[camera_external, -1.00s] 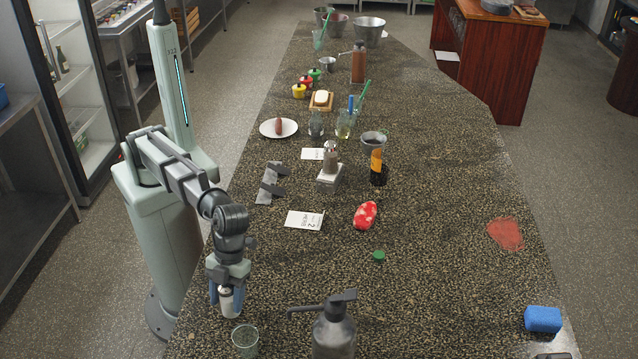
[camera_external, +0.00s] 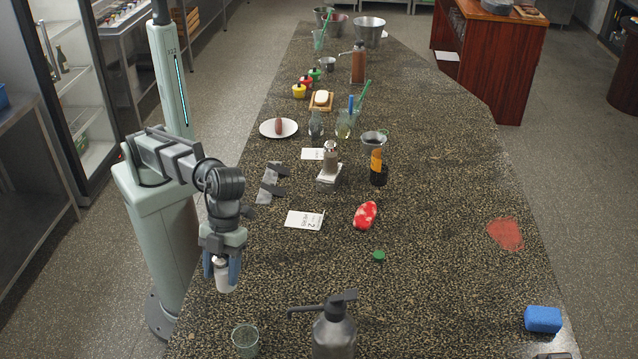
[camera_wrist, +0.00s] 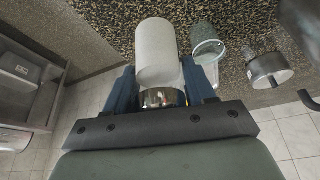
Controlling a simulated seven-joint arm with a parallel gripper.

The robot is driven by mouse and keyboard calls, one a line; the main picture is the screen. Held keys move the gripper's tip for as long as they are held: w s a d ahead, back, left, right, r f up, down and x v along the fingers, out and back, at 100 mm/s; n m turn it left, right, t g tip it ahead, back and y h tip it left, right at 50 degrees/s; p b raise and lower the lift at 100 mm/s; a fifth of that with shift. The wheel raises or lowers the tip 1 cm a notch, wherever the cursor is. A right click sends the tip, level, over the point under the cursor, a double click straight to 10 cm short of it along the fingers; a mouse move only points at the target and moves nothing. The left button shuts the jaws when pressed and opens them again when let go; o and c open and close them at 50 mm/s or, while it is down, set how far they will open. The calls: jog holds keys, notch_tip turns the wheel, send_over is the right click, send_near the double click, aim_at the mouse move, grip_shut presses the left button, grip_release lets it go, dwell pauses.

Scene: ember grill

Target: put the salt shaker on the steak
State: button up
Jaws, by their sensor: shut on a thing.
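My gripper (camera_external: 221,268) is at the near left end of the counter, shut on a white shaker with a metallic end (camera_external: 223,277). The shaker also shows between the blue fingers in the wrist view (camera_wrist: 157,55), its metal part near the jaws. It is held above the counter, slightly tilted. The steak (camera_external: 365,215) is a red and white slab lying flat on the counter, to the right of and beyond my gripper. I cannot read any label on the shaker.
A glass (camera_external: 245,341) and a grey pump bottle (camera_external: 334,330) stand at the near edge. A white card (camera_external: 305,220) and a green cap (camera_external: 379,256) lie near the steak. A dark bottle (camera_external: 378,170) and a metal grinder (camera_external: 331,155) stand beyond it.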

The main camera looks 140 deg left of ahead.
jog(key=a+n+t, duration=0.1)
jog(key=a+n, duration=0.3)
jog(key=a, duration=1.9)
notch_tip(320, 180, up, 3)
jog(key=n+y, duration=0.6)
jog(key=n, duration=0.8)
send_over(368, 213)
jog(key=shift+s+f, duration=0.1)
jog(key=shift+f, duration=5.1)
jog(key=o, duration=1.2)
jog(key=v, duration=1.2)
jog(key=shift+s+d, duration=0.1)
jog(key=shift+s, duration=0.05)
